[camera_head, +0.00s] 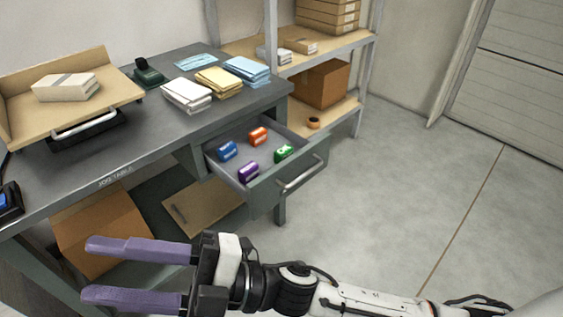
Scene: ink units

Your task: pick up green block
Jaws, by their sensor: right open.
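The green block (284,153) lies in the open drawer (262,187) of the desk, on the right side near the drawer's front. An orange block (258,136), a blue block (227,151) and a purple block (249,172) lie apart from it in the same drawer. My right gripper (90,270) comes in from the right at the bottom of the view. Its two purple fingers point left and are spread with nothing between them. It is well to the lower left of the drawer, in front of the desk. My left gripper is not in view.
The desk (150,140) carries paper stacks, a tan tray (120,93) with a wrapped bundle, and a dark green stapler-like item (148,74). Cardboard (100,235) stands beneath it. A shelf (345,45) with boxes is behind. The floor (400,210) at right is clear.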

